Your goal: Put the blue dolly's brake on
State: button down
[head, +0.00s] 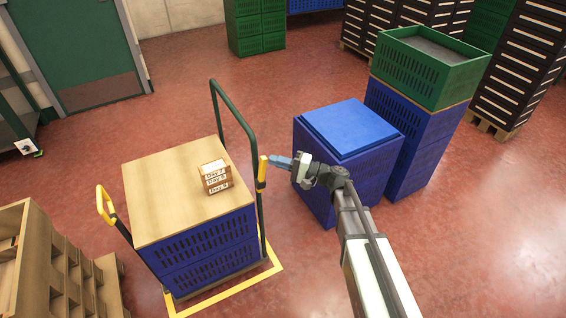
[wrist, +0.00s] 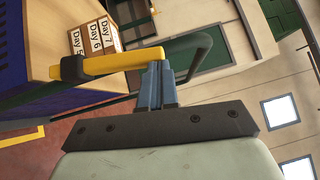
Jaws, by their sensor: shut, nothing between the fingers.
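The dolly carries blue crates (head: 210,255) topped by a wooden board (head: 165,190), with a green tube handle (head: 236,112) behind. A yellow lever (head: 262,172) stands roughly upright at the dolly's right side. It also shows in the wrist view (wrist: 120,63), with a black piece at one end. Another yellow handle (head: 103,205) is at the dolly's left side. My gripper (head: 271,160) is shut and empty, just right of the right lever's upper end. In the wrist view its blue fingertips (wrist: 155,68) overlap the lever's end; I cannot tell whether they touch.
Small boxes labelled with days (head: 215,178) sit on the board. Blue crates with a blue lid (head: 350,127) and a stack with a green crate (head: 432,68) stand right of the dolly. Yellow floor tape (head: 235,290) surrounds its base. A wooden rack (head: 50,265) stands at left.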

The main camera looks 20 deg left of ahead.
aim_at(262, 164)
jog(key=s+a+n+h, duration=0.1)
jog(key=s+a+r+n+h, duration=0.1)
jog(key=s+a+n+h, duration=0.1)
jog(key=s+a, duration=0.1)
jog(key=shift+r+n+h, duration=0.25)
jog(key=shift+n+h, duration=0.05)
jog(key=shift+h, duration=0.1)
jog(key=shift+s+a+f+n+t+h, duration=0.2)
jog(key=shift+s+a+n+t+h, duration=0.2)
jog(key=shift+s+a, duration=0.55)
jog(key=shift+s, duration=0.15)
jog(key=w+d+r, duration=0.2)
jog(key=w, duration=0.1)
jog(key=shift+w+d+r, duration=0.1)
jog(key=shift+d, duration=0.3)
jog(key=v, duration=0.9)
jog(key=shift+s+d+r, duration=0.25)
jog(key=shift+d+r, duration=0.05)
jog(key=shift+r, duration=0.1)
jog(key=shift+m, duration=0.3)
